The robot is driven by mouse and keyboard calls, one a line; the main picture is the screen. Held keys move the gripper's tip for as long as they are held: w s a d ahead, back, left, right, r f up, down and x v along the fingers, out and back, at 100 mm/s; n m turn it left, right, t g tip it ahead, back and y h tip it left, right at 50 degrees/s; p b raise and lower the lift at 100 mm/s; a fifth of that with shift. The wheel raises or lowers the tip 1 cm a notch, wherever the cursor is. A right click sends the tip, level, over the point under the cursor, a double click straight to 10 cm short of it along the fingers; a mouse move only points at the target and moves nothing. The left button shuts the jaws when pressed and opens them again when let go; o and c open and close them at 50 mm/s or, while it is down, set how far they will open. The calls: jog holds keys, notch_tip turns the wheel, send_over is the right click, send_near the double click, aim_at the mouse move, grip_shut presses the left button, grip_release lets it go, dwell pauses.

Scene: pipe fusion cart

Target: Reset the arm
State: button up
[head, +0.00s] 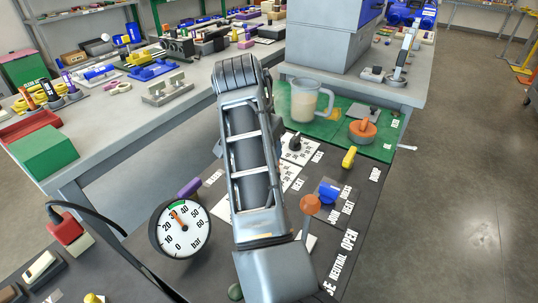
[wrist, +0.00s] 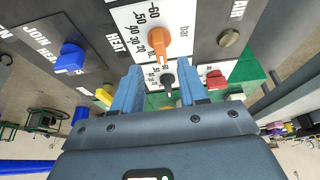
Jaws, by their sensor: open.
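My arm (head: 250,160) reaches up over the dark control panel (head: 352,215) in the head view and hides part of it. My gripper is hidden behind the arm there. In the wrist view my gripper (wrist: 162,88) is open, with two blue fingers apart and nothing clearly held between them. A black knob (wrist: 168,79) on a white scale plate shows in the gap between the fingers. An orange pointer knob (wrist: 155,40) on a bar scale lies beyond it. I cannot tell whether the fingers touch the black knob.
Close by are a pressure gauge (head: 180,226), an orange-topped lever (head: 310,204), a blue knob (head: 328,192) and a yellow knob (head: 349,157). A clear jug (head: 305,101) stands on a green mat behind. A cluttered bench (head: 125,130) is at left. The right floor (head: 460,170) is clear.

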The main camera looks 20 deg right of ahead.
jog(key=shift+s+a+r, duration=0.15)
jog(key=shift+a+r, duration=0.05)
jog(key=shift+r, duration=0.35)
